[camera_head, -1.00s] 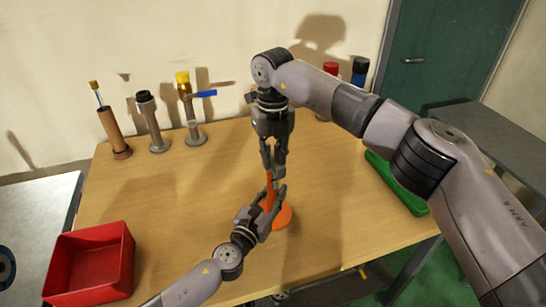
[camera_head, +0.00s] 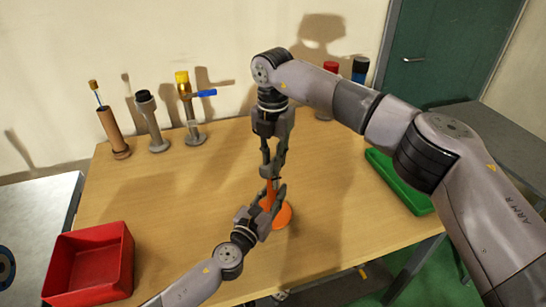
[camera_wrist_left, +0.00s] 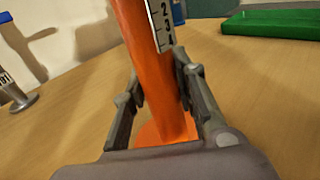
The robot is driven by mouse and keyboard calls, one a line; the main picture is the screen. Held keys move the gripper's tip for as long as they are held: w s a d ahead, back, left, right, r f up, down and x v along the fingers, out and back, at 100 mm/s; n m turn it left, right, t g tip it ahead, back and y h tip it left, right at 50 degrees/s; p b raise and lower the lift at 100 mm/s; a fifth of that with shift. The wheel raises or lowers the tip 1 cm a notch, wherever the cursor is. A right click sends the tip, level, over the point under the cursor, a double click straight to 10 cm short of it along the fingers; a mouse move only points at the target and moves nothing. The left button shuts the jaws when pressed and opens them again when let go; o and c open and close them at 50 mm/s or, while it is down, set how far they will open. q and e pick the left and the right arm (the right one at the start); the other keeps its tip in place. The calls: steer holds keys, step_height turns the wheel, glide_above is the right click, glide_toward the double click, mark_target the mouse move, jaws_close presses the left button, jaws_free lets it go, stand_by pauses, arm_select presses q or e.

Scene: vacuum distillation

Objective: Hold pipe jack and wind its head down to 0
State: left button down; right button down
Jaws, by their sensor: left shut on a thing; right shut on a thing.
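The pipe jack is orange, with a round base (camera_head: 283,214) on the table and an upright body (camera_wrist_left: 152,75) that fills the middle of the left wrist view. My right gripper (camera_head: 272,174) points down from above and is shut on the jack's top. The jack's head is hidden by the right fingers, so its reading cannot be told.
A red bin (camera_head: 92,265) is at the front left and a green tray (camera_head: 400,182) at the right. Several stands and tubes, including a yellow-topped one (camera_head: 187,105), line the back of the wooden table (camera_head: 190,205). The table around the jack is clear.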

arm_select(q)
steer(key=shift+f, duration=0.25)
arm_select(e)
steer(key=m, duration=0.4)
steer(key=shift+a+r+m, duration=0.1)
steer(key=shift+r+m, duration=0.15)
steer(key=shift+m, duration=0.05)
arm_select(q)
steer(key=shift+a+f, duration=0.1)
arm_select(e)
steer(key=m, duration=0.4)
steer(key=shift+m, duration=0.3)
steer(key=c, duration=1.9)
jaws_free()
arm_select(q)
steer(key=shift+s, duration=0.15)
arm_select(e)
steer(key=o, duration=0.4)
steer(key=shift+f, duration=0.1)
arm_select(q)
steer(key=shift+r, duration=0.2)
arm_select(e)
step_height(320, 180, up, 12)
steer(key=shift+s+r, duration=0.1)
